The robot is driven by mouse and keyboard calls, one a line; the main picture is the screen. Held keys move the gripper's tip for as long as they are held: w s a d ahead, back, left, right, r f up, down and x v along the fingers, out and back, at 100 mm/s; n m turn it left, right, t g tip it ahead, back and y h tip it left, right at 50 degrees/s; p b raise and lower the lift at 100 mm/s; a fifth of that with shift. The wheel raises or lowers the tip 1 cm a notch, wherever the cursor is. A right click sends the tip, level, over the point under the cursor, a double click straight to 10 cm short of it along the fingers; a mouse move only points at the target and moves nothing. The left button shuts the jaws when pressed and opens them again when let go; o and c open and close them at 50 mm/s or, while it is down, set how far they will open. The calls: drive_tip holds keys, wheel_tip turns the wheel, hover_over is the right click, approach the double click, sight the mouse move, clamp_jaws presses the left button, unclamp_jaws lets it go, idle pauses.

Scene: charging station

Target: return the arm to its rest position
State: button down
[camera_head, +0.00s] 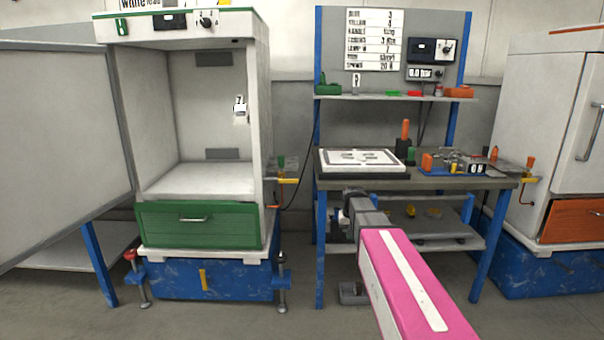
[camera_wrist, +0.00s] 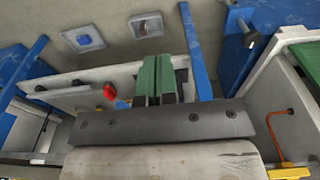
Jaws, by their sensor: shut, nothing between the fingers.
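My arm reaches forward in the head view, with its pink link (camera_head: 405,283) low at the right of centre and grey wrist parts in front of the workbench (camera_head: 420,184). My gripper (camera_wrist: 157,80) shows in the wrist view as two green fingers side by side, shut with nothing between them. The fingers point away from the camera into the space beside blue posts. I cannot clearly make out the fingers in the head view.
A white cabinet (camera_head: 258,100) stands open at the left, its large door (camera_head: 55,150) swung left and its green drawer (camera_head: 197,227) shut. The workbench carries a white tray (camera_head: 361,172) and tools. Another white cabinet (camera_head: 540,120) stands at the right, above an orange drawer (camera_head: 572,225).

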drive_tip(key=s+f, duration=0.5)
drive_tip(key=s, duration=0.6)
drive_tip(key=s+f+g, duration=0.1)
drive_tip(key=s+f, duration=0.5)
drive_tip(key=s, duration=0.5)
drive_tip(key=shift+f, duration=0.15)
drive_tip(key=shift+d, duration=0.1)
